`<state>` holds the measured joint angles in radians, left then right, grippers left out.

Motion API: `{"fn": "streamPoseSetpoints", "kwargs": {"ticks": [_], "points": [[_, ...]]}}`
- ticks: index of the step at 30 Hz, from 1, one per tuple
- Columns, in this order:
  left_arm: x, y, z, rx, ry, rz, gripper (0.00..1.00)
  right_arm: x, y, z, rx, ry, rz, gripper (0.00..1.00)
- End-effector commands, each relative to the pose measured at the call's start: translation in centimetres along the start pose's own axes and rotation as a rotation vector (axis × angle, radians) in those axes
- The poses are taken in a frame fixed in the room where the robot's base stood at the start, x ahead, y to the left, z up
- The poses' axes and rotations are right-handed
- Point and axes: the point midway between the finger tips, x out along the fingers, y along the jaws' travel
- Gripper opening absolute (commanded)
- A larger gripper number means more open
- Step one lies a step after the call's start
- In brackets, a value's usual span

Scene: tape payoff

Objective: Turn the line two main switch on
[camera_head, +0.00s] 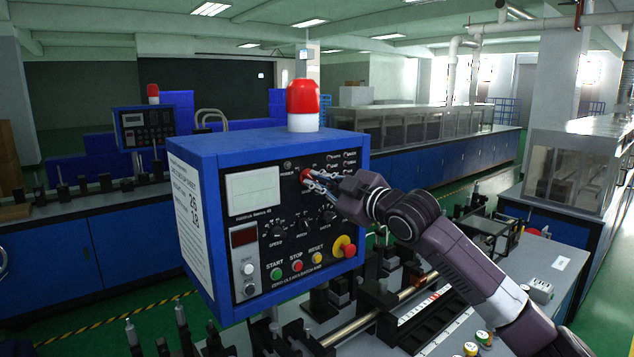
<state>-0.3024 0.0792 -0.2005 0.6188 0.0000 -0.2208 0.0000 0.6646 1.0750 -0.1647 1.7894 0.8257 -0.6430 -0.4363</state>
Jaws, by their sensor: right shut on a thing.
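A blue control box (262,142) stands in the middle, with a black front panel of knobs, buttons and screens. A red switch knob (305,174) shows at the upper middle of that panel, partly covered by my fingers. My right gripper (313,181) reaches in from the right and is shut on this red knob. Whether the knob points to on or off is hidden by the fingers. My left gripper is out of view.
Below are a green start button (277,274), a red stop button (297,266) and a red emergency button on yellow (344,246). A red beacon (303,97) tops the box. Machine rails and rods (370,320) lie beneath my right arm.

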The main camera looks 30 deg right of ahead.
Motion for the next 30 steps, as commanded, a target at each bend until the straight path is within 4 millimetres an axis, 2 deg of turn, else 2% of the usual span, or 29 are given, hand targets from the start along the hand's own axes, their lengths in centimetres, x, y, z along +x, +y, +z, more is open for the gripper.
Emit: {"fn": "streamPoseSetpoints", "kwargs": {"ticks": [11, 30], "points": [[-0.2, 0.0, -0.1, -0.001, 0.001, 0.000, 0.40, 0.1, -0.1, 0.0, 0.096, -0.001, -0.003, 0.00], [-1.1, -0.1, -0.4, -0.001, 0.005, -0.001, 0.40, 0.1, -0.1, 0.0, 0.664, -0.002, -0.003, 0.00]]}}
